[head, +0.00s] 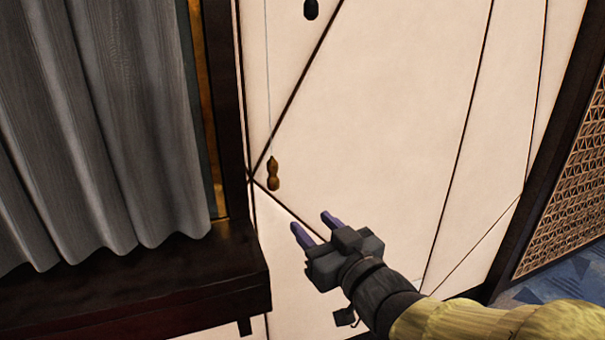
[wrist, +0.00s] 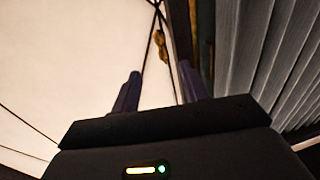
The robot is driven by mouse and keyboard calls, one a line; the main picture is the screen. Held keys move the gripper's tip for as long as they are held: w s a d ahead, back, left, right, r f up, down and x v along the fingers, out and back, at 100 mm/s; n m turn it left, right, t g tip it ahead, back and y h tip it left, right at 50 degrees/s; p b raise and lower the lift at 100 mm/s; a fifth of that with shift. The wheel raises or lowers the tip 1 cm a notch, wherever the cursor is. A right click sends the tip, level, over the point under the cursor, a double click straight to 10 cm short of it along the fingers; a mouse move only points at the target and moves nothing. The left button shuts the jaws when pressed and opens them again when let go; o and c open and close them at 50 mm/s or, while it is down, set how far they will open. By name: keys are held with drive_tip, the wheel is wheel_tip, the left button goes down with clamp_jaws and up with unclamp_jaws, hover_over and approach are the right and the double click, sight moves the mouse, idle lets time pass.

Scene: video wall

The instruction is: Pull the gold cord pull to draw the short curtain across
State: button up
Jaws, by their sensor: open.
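The gold cord pull (head: 273,174) hangs on a thin cord in front of the cream wall panel, just right of the dark window frame. It also shows in the wrist view (wrist: 159,42), beyond my fingertips. The short grey curtain (head: 95,120) hangs at the left, with a strip of window bare between its right edge and the frame. My gripper (head: 316,227) is open and empty, below and to the right of the gold pull in the head view, and apart from it. Its two purple fingers show in the wrist view (wrist: 160,88).
A dark pull (head: 311,9) hangs higher up, right of the gold one. A dark ledge (head: 225,265) juts out below the curtain, left of my gripper. A lattice screen (head: 570,190) stands at the far right. The cream wall (head: 400,110) between is clear.

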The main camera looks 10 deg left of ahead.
drive_tip(key=shift+p+x, duration=1.25)
drive_tip(key=shift+x, duration=0.15)
drive_tip(key=p, duration=1.1)
approach(276, 186)
drive_tip(key=x, duration=0.3)
drive_tip(key=p+x, duration=0.1)
drive_tip(key=x, duration=0.7)
drive_tip(key=shift+w+a, duration=0.1)
drive_tip(key=shift+w, duration=0.1)
clamp_jaws()
